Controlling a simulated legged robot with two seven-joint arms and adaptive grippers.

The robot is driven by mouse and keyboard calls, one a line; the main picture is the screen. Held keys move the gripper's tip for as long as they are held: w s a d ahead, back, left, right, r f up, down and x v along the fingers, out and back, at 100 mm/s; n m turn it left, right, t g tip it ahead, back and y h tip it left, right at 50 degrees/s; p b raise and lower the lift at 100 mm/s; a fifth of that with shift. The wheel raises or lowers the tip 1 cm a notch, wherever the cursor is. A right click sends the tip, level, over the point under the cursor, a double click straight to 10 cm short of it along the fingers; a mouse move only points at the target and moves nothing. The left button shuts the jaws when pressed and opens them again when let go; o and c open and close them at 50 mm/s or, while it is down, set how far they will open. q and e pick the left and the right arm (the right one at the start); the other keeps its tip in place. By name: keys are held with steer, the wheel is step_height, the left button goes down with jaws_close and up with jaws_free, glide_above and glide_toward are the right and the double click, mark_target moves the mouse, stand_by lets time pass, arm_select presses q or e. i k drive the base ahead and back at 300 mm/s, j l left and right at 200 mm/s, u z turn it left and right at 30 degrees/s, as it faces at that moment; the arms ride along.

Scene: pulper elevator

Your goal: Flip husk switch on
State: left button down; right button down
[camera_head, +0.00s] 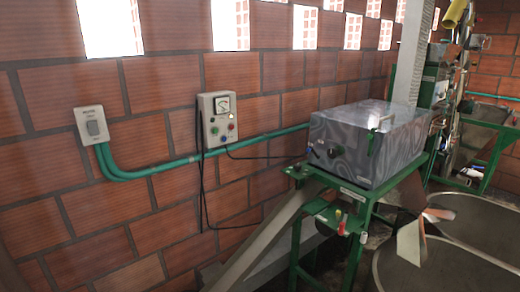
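A pale wall switch plate (92,125) with a grey rocker is mounted on the brick wall at the left. Its small label is too blurred to read, and I cannot tell which way the rocker is set. To its right, a light grey control box (218,119) with a dial meter and small coloured buttons is on the same wall. I cannot tell from the labels which of them is the husk switch. Neither of my grippers is seen in the head view.
Green conduit (170,166) runs along the wall from the switch plate. A grey metal machine (368,145) stands on a green frame (360,215) at centre right, with a sloping chute (265,240) below. Large round vats (450,268) are at lower right.

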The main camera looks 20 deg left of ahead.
mark_target(93, 126)
steer(key=i+u, duration=0.2)
steer(key=u, duration=0.25)
steer(key=i+u, duration=0.25)
steer(key=u, duration=0.2)
steer(key=i+l+u, duration=0.15)
steer(key=u, duration=0.35)
steer(key=i+l+u, duration=0.2)
steer(key=u, duration=0.25)
steer(key=i+l+u, duration=0.2)
steer(key=u, duration=0.25)
steer(key=i+l+u, duration=0.2)
steer(key=l+u, duration=0.2)
steer(key=l, duration=0.2)
steer(key=i, duration=0.05)
